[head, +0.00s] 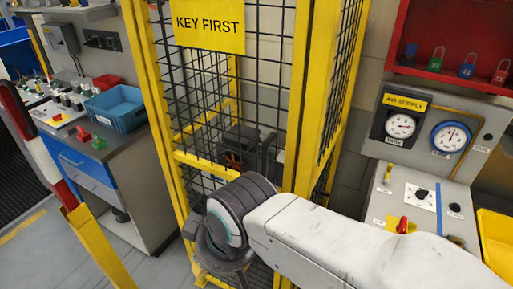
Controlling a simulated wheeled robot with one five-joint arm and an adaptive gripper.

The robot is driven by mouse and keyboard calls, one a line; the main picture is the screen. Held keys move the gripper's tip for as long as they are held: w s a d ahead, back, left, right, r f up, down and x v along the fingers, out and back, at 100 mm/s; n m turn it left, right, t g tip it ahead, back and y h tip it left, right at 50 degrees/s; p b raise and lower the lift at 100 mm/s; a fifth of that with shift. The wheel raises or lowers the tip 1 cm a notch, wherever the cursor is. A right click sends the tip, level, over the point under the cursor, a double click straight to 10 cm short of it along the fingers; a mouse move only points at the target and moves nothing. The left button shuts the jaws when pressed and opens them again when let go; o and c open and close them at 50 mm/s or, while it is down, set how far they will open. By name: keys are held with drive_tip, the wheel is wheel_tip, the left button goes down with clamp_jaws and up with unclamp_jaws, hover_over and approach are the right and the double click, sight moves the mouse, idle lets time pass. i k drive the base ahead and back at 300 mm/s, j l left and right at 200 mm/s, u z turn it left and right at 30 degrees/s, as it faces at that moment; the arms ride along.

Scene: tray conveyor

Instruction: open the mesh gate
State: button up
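The mesh gate (204,164) is a yellow frame filled with black wire mesh, and it looks closed. A yellow sign reading KEY FIRST (209,24) hangs on its upper part. A dark lock box (240,146) with a small orange-red mark sits at the gate's right side, near the yellow post. My white arm reaches in from the lower right, and its dark wrist joint is in front of the gate's lower part, below the lock box.
On the right are an air supply panel (424,135) with two gauges, a red switch (402,225), and a red cabinet (455,80) with several padlocks. On the left are a workbench with a blue bin (116,106) and a red-and-white barrier arm (38,150). Some floor is clear at lower left.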

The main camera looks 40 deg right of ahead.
sight(216, 25)
drive_tip(key=z, duration=0.75)
